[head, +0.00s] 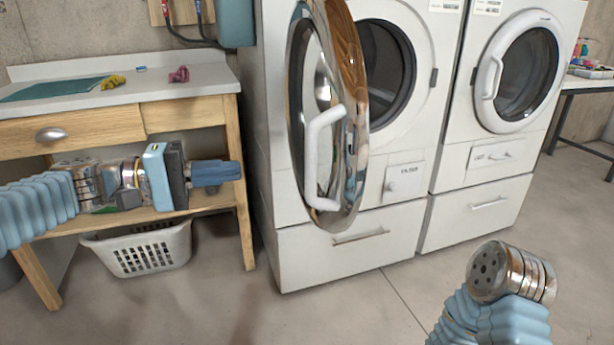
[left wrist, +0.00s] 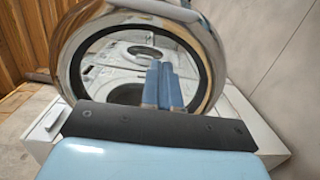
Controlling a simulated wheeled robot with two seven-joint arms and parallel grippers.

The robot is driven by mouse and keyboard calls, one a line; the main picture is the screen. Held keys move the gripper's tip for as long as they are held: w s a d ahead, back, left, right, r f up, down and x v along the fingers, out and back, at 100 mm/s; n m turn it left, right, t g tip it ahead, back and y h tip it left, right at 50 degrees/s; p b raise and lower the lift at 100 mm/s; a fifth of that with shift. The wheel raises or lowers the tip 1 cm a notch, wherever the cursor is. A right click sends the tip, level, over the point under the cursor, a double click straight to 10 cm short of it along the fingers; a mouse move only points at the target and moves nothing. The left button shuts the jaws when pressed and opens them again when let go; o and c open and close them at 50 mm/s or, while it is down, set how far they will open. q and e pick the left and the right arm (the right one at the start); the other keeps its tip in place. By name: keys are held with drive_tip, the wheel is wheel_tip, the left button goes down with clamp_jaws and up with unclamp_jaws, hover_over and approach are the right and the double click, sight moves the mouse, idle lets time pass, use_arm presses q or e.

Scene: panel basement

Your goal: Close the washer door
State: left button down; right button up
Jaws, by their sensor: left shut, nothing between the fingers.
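The left washer (head: 345,240) stands in the middle of the head view with its round door (head: 335,120) swung wide open toward me. The door has a shiny chrome rim and a white handle (head: 318,155). The dark drum opening (head: 388,65) shows to the right of the door. My left gripper (head: 232,171) is shut and empty, to the left of the door and apart from it. In the left wrist view the blue fingers (left wrist: 162,86) show in front of the open door's ring (left wrist: 212,60). My right arm's end (head: 495,270) shows at lower right, but no fingers are visible.
A second washer (head: 480,150) with its door closed stands to the right. A wooden table (head: 190,112) with a cloth and small items is at left, behind my left arm. A white laundry basket (head: 140,250) sits under it. The floor before the washers is clear.

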use_arm(q)
drive_tip(key=r, duration=0.1)
drive_tip(key=p, duration=0.2)
approach(330, 155)
drive_tip(key=shift+h, duration=0.3)
drive_tip(key=x, duration=0.7)
drive_tip(key=shift+w+a+f, duration=0.1)
drive_tip(key=shift+w+f, duration=0.05)
drive_tip(key=shift+f, duration=0.15)
